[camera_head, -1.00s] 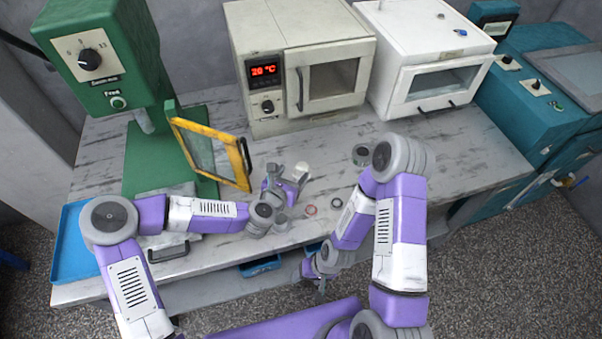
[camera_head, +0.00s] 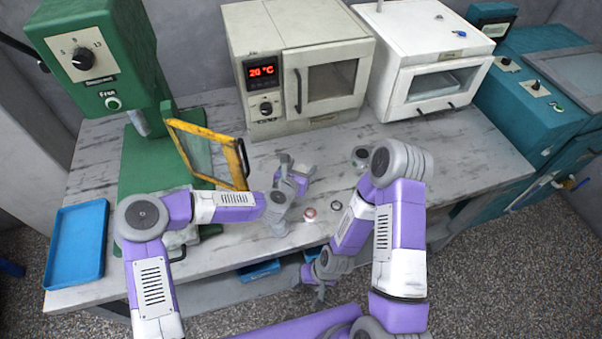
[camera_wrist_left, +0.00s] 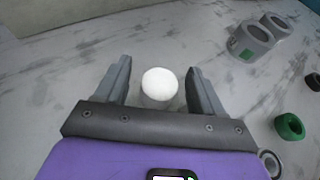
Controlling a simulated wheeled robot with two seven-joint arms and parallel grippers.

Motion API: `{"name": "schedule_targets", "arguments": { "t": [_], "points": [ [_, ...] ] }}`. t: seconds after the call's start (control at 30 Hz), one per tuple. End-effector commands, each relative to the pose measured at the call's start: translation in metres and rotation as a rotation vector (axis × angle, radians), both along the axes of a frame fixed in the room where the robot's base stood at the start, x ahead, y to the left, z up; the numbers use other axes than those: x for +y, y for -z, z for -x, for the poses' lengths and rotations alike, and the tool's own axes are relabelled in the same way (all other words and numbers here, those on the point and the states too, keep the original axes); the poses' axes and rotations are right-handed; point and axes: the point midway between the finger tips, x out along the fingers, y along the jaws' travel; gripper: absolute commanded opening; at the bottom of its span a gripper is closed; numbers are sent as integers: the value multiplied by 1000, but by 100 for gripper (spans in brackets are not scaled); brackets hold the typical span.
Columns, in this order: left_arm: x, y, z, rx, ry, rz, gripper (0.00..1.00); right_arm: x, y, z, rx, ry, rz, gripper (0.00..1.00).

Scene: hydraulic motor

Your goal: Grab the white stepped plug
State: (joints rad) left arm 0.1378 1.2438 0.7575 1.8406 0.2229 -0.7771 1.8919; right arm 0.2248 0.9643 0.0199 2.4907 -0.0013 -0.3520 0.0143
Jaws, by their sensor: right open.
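The white stepped plug (camera_wrist_left: 159,84) shows in the left wrist view as a round white top over a slightly narrower body, standing on the marbled worktop. My left gripper (camera_wrist_left: 158,68) is open, with one finger on each side of the plug and a visible gap to each. In the head view my left gripper (camera_head: 290,160) is low over the middle of the worktop, and I cannot make out the plug there, where the gripper and wrist cover that spot. My right gripper (camera_head: 308,288) is open and empty, low in front of the worktop's front edge.
A yellow-framed panel (camera_head: 242,160) stands left of my left gripper. A blue tray (camera_head: 75,240) lies far left. A beige oven (camera_head: 262,60) stands behind.

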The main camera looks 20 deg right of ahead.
Motion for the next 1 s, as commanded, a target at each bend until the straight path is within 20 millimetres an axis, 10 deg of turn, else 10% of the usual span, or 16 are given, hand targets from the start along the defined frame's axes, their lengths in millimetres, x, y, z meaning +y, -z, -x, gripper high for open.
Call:
{"name": "schedule_targets", "arguments": {
  "t": [0.37,0.67,1.0],
  "points": [
    [0,0,0,-1,0,1,12,0,0,0,0,0,0,66],
    [0,-9,0,-2,-1,0,12,0,-3,0,0,0,0,66],
    [0,-75,0,-3,-1,1,12,0,-21,0,0,0,0,66]
  ]
}}
